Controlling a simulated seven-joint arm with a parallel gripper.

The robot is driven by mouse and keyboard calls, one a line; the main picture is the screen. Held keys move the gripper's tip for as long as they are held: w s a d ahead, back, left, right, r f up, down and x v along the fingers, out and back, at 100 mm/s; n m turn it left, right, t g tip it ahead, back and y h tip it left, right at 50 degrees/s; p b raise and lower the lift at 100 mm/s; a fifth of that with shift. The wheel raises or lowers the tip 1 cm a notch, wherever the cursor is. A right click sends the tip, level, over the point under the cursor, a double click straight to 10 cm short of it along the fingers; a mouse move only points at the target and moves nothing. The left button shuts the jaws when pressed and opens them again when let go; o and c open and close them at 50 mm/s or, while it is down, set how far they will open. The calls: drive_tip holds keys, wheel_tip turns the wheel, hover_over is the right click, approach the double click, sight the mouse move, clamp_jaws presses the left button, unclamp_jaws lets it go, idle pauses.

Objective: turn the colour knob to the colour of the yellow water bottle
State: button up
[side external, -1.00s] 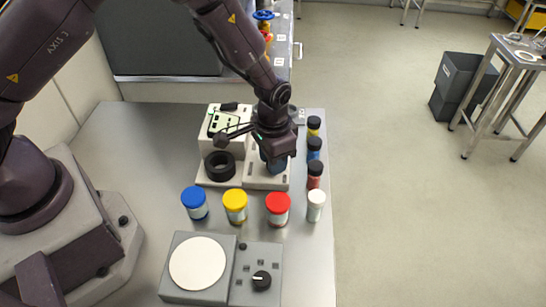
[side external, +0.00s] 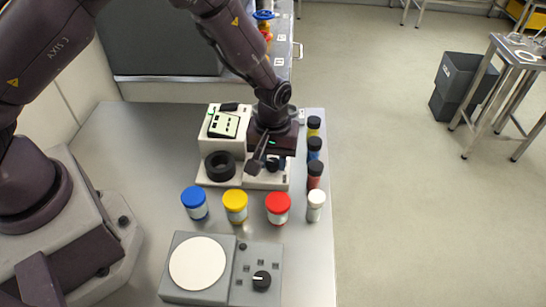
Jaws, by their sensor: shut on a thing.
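My gripper (side external: 271,162) is at the right half of the beige machine (side external: 216,145), its hand turned and low against it. It is shut on what appears to be the colour knob, which the fingers and hand mostly hide; its setting cannot be read. A bottle with a yellow body and black cap (side external: 314,127) stands at the back of the row right of the machine. A jar with a yellow lid (side external: 235,205) stands in front of the machine. I cannot tell for sure which is the yellow water bottle.
A blue-lidded jar (side external: 195,203) and a red-lidded jar (side external: 278,208) flank the yellow-lidded one. Blue, red and white bottles (side external: 315,205) line the table's right side. A grey plate unit (side external: 185,289) with a black knob (side external: 262,280) lies in front.

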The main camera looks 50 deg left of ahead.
sight(273, 162)
drive_tip(key=shift+r+n, duration=0.1)
drive_tip(key=shift+n, duration=1.7)
drive_tip(key=o, duration=0.9)
wheel_tip(273, 162, up, 13)
drive_tip(key=shift+f, duration=0.1)
